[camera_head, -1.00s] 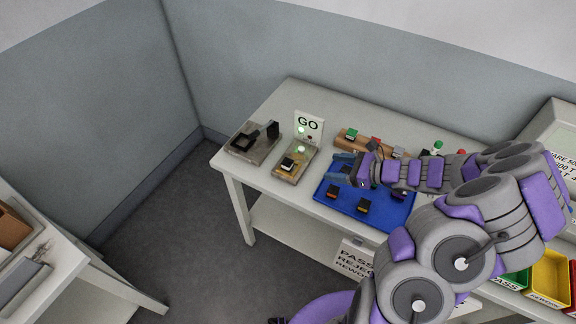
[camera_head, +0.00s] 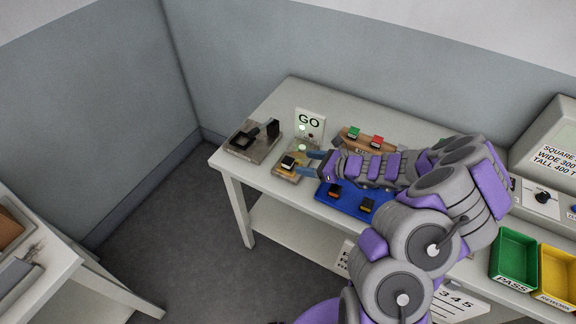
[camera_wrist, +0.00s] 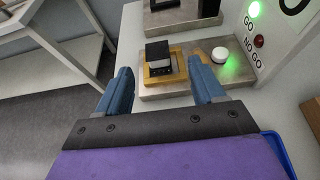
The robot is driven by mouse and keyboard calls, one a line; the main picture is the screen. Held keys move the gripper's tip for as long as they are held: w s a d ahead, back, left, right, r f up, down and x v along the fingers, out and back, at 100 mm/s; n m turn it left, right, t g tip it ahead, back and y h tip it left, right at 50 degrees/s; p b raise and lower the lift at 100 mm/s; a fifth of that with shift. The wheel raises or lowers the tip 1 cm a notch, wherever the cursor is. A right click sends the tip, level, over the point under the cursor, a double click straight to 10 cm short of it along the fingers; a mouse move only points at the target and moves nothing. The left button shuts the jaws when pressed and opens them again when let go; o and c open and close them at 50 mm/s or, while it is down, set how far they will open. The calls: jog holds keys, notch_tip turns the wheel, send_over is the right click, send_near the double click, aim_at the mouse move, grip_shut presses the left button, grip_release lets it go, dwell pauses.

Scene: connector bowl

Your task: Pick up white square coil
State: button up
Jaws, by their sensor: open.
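A small square block, black with a pale band, sits in a gold-coloured frame on the test fixture (camera_head: 281,170); this block (camera_head: 288,162) seems to be the coil. It also shows in the wrist view (camera_wrist: 158,54), upright in its frame. My gripper (camera_head: 307,163) is open and empty, its blue fingers pointing at the block from the right in the head view. In the wrist view the two fingers (camera_wrist: 159,68) stand apart, and the block appears between their tips, a little beyond them. No contact shows. Whether the coil is white is hard to tell.
The GO sign panel (camera_head: 309,124) with a lit green lamp stands behind the fixture. A black device (camera_head: 246,140) on a grey base is to its left. A blue tray (camera_head: 341,205) with small blocks, and green (camera_head: 513,262) and yellow bins, lie right.

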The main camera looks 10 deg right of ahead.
aim_at(292, 162)
jog(key=b+x, duration=0.1)
jog(key=x, duration=0.1)
jog(key=b+x, duration=0.1)
jog(key=x, duration=0.1)
jog(key=shift+a+f, duration=0.25)
jog(key=shift+f, duration=0.15)
jog(key=shift+w+a, duration=0.25)
jog(key=shift+a, duration=0.05)
jog(key=c, duration=1.2)
jog(key=shift+c, duration=0.2)
